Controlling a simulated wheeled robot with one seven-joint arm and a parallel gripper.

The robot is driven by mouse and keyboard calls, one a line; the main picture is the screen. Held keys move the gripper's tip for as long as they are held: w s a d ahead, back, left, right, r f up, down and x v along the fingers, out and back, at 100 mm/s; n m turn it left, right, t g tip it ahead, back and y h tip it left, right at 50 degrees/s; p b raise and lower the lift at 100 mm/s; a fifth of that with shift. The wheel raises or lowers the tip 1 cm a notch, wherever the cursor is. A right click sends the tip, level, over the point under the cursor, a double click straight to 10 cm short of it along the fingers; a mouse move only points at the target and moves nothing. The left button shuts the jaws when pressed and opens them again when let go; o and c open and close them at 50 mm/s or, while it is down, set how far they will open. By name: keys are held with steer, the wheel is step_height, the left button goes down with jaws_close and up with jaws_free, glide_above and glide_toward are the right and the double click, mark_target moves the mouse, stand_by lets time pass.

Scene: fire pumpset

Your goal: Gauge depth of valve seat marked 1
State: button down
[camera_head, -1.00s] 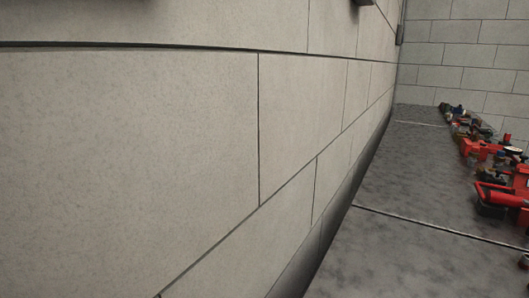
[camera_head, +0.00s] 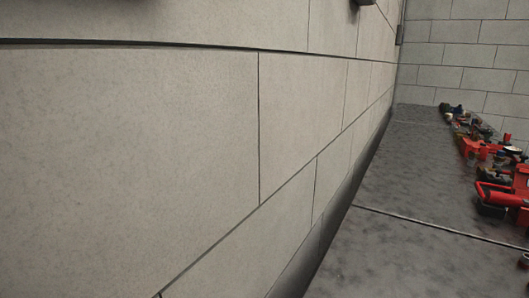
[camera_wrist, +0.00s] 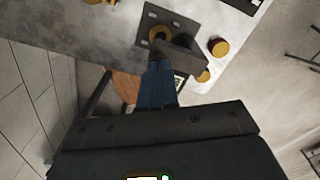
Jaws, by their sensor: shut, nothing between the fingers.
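My gripper (camera_wrist: 157,66) shows in the wrist view with its blue fingers together and empty. The fingertips are close to a dark angled block (camera_wrist: 185,52) and a dark plate (camera_wrist: 160,18) with a round brass-coloured ring (camera_wrist: 158,34). I cannot tell whether the fingers touch the block or only overlap it in the picture. I cannot tell whether the ring is a valve seat, and no number 1 is readable. A small lit display (camera_wrist: 142,178) with a green light is cut off at the bottom edge. No gripper shows in the head view.
A light grey panel (camera_wrist: 100,35) with yellow round knobs (camera_wrist: 218,47) spans the top of the wrist view. A brown round surface (camera_wrist: 125,84) lies below it. In the head view, a block wall (camera_head: 140,150) fills the left, and red machinery parts (camera_head: 500,195) line the grey floor (camera_head: 400,190).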

steer(key=shift+a+f, duration=0.1)
steer(key=shift+f, duration=0.25)
steer(key=shift+r+p, duration=1.2)
steer(key=shift+r, duration=2.5)
